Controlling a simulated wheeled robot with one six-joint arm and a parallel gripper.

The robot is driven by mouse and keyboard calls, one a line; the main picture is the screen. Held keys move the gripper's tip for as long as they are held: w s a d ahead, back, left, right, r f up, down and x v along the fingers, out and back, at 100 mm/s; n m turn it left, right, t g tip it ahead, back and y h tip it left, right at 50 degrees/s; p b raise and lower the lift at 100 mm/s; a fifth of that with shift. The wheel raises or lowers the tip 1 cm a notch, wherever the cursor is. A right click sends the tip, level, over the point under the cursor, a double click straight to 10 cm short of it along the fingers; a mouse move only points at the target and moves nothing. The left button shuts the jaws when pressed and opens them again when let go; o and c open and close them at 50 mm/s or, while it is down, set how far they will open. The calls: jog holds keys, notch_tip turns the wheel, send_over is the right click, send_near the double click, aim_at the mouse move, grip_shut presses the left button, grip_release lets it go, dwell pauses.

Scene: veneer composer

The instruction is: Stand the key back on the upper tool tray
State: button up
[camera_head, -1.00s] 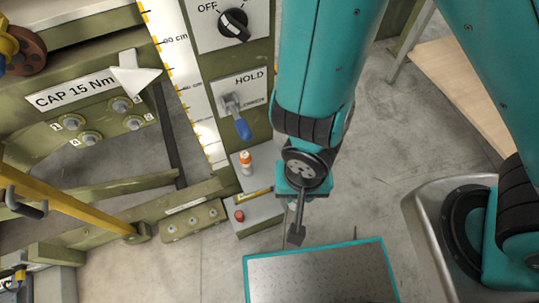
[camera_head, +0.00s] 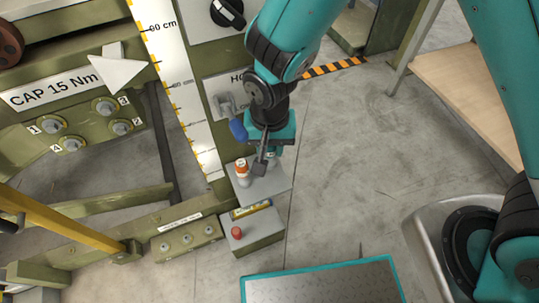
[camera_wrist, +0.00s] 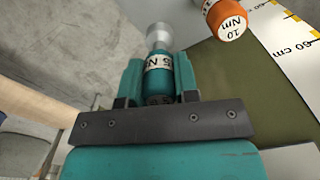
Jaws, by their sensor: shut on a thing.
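The key (camera_wrist: 158,62) is teal with a white label that ends in "5 Nm" and a silver end. It shows in the wrist view between the two fingers of my gripper (camera_wrist: 160,84), which is shut on it. In the head view my gripper (camera_head: 274,143) is above the back of the upper tool tray (camera_head: 270,186), a grey plate. An orange-topped key (camera_head: 242,167) stands at the left of that tray. Its orange "10 Nm" cap (camera_wrist: 228,18) is ahead and to the right in the wrist view, apart from the held key.
A lower grey box (camera_head: 255,236) with a red button (camera_head: 237,232) is in front of the tray. The HOLD switch with a blue handle (camera_head: 238,130) is close left of my wrist. A scale strip (camera_head: 180,90) stands further left. Floor to the right is open.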

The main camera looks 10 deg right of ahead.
aim_at(270, 157)
notch_tip(270, 157, down, 4)
jog(key=shift+b, duration=0.55)
jog(key=shift+w+f, duration=0.15)
jog(key=shift+f, duration=0.15)
jog(key=o, duration=0.9)
jog(key=shift+r, duration=0.15)
notch_tip(270, 157, up, 8)
jog(key=shift+r+p, duration=0.1)
jog(key=shift+p, duration=0.85)
jog(key=s+d+r+n+y, duration=0.2)
jog(key=s+d+r+n, duration=0.2)
jog(key=r, duration=0.6)
jog(key=s+d+r+n+y, duration=0.2)
jog(key=s+d+r+n, duration=0.2)
jog(key=r, duration=0.7)
jog(key=s+d, duration=0.2)
jog(key=s, duration=0.2)
jog(key=shift+d, duration=0.2)
